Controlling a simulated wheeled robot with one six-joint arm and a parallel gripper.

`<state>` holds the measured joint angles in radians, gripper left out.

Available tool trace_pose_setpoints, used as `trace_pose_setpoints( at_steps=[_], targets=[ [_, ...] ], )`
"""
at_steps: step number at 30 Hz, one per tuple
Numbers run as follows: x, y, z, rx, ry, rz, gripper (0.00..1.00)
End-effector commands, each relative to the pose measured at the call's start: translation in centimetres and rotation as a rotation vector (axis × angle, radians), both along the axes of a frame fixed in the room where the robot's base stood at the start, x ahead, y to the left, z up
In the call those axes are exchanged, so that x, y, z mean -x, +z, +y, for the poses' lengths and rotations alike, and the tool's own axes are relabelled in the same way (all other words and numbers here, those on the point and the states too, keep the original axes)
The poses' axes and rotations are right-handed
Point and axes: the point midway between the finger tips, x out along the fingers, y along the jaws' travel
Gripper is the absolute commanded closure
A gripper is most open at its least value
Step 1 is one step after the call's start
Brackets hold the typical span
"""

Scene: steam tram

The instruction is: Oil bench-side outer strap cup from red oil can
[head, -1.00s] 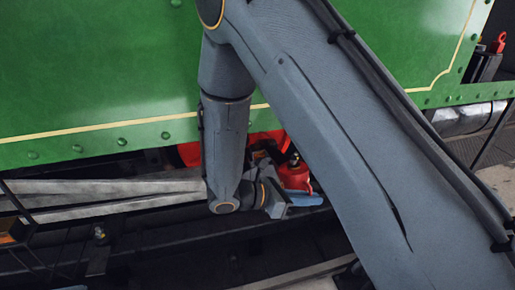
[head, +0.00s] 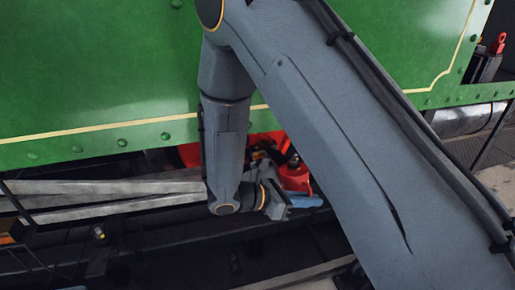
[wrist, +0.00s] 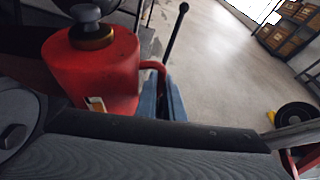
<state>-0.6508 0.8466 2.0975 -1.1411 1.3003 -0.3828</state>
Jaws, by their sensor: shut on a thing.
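The red oil can (wrist: 92,65) stands large at the left of the wrist view, with a brass collar and grey knob on top. Its red handle is at its right side. My gripper (wrist: 162,98) is shut on the can there, its blue fingers at the handle. In the head view the can (head: 295,177) shows partly behind my arm, just below the green panel, with a blue finger (head: 308,201) beneath it. A small brass-coloured fitting (head: 100,232) sits lower left; I cannot tell whether it is the strap cup. The spout's tip is not clear.
The green riveted side panel (head: 100,75) fills the back. Grey metal rods (head: 110,190) run left of my wrist. A black railing (head: 20,220) stands far left. The wrist view shows open grey floor (wrist: 225,65) and shelving with boxes (wrist: 285,35).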

Motion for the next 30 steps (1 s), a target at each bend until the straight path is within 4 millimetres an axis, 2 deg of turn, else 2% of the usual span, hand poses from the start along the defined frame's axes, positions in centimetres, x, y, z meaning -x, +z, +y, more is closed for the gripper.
trace_pose_setpoints(
  at_steps=[16,30],
  targets=[
    [0.1,2.5,0.0,0.038,-0.001,0.061,1.00],
    [0.1,2.6,0.0,0.044,-0.001,0.072,1.00]
  ],
)
